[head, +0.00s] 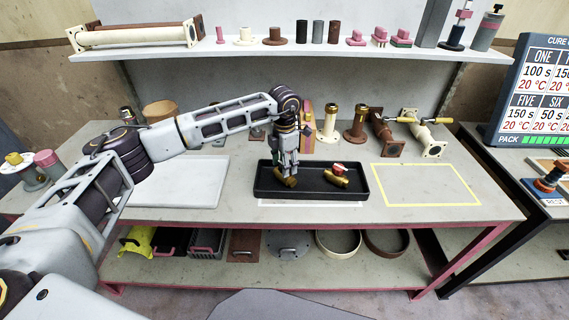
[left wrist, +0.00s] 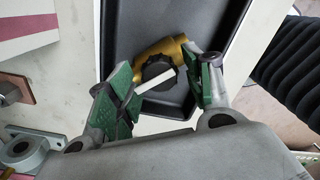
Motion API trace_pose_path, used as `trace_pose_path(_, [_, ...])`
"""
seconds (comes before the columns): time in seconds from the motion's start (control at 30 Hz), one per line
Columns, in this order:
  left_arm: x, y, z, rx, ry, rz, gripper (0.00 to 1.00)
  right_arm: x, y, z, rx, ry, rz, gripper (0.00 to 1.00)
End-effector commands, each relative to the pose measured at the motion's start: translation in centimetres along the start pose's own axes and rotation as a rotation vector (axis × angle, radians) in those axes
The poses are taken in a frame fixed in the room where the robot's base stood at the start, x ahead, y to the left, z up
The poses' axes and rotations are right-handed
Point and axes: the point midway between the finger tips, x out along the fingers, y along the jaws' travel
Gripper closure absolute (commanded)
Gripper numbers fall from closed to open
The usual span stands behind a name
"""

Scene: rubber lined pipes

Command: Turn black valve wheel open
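A brass valve with a black wheel shows in the left wrist view; the black wheel (left wrist: 157,71) has a white bar across it. The brass body (left wrist: 172,47) lies in the black tray (left wrist: 118,28). In the head view this brass valve (head: 286,183) sits in the left part of the tray (head: 262,192), its wheel hidden by my gripper. My left gripper (head: 287,172) points down over it. In the left wrist view its green-padded fingers (left wrist: 165,90) are apart, one on each side of the wheel; contact cannot be told. My right gripper is not in view.
A second brass valve with a red wheel (head: 337,172) lies in the tray to the right. A yellow-outlined area (head: 425,184) on the bench is empty. Pipe fittings (head: 355,125) stand behind the tray. A shelf (head: 290,48) with more parts runs above.

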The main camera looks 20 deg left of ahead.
Motion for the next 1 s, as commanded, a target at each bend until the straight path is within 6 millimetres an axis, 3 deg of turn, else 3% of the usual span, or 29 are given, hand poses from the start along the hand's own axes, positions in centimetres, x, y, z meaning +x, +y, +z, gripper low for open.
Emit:
trace_pose_path(0.03, [0.0, 0.0, 0.0, 0.0, 0.0, 0.0, 0.6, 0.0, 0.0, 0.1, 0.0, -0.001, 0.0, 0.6])
trace_pose_path(0.27, [0.0, 0.0, 0.0, 0.0, 0.0, 0.0, 0.89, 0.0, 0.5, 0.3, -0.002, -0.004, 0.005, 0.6])
trace_pose_path(0.57, [0.0, 0.0, 0.0, -0.019, 0.0, 0.0, 0.9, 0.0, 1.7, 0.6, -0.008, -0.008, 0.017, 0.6])
trace_pose_path(1.0, [0.1, 0.0, 0.0, -0.211, 0.001, 0.0, 0.9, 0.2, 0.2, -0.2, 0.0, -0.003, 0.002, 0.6])
